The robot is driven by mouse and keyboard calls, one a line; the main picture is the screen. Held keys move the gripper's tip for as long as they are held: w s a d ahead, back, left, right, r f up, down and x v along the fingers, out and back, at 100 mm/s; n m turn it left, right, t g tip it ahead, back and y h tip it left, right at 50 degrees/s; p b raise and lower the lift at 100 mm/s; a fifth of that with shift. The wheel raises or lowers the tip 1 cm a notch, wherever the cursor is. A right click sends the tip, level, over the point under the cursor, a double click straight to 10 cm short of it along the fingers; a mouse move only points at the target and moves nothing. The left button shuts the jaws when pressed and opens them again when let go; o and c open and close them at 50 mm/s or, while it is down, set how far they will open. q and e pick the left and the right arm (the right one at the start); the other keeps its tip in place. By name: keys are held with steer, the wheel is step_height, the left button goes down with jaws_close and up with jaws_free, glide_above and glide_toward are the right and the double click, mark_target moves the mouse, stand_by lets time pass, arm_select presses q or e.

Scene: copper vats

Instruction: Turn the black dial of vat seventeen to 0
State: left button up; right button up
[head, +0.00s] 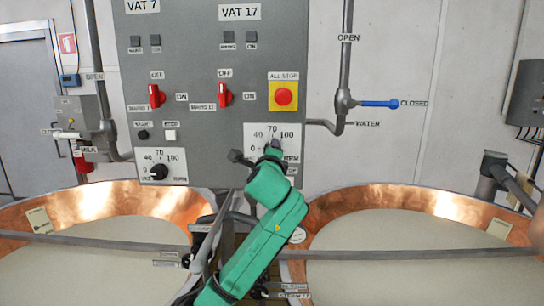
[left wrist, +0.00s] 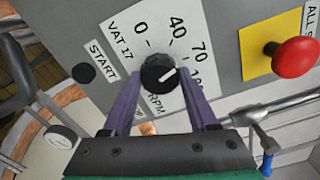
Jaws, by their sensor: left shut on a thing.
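The black dial of vat seventeen (left wrist: 158,73) sits on its white plate (left wrist: 119,27), marked VAT 17, 0, 40, 70, 100 and RPM. Its white pointer mark faces right and slightly up in the left wrist view, roughly between 70 and 100. My left gripper (left wrist: 160,72) has its two purple fingers on either side of the dial and is shut on it. In the head view my green left arm reaches up to the plate (head: 288,131), and the gripper largely hides the dial there. My right gripper is not in view.
A red all-stop button (head: 284,96) on a yellow square is just above the plate, with a red switch (head: 224,95) to its left. Vat seven's dial (head: 159,171) is further left. Copper vats (head: 125,201) stand below. A blue-handled valve (head: 379,103) is at right.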

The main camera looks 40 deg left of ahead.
arm_select(q)
steer(key=shift+f+n+b, duration=0.2)
steer(key=shift+n+b, duration=2.05)
steer(key=shift+n, duration=5.15)
steer(key=o, duration=1.4)
steer(key=shift+r, duration=0.1)
steer(key=b+v, duration=0.5)
steer(key=v, duration=0.9)
steer(key=shift+s+d+b, duration=0.2)
steer(key=shift+s+b, duration=0.05)
steer(key=shift+b, duration=0.15)
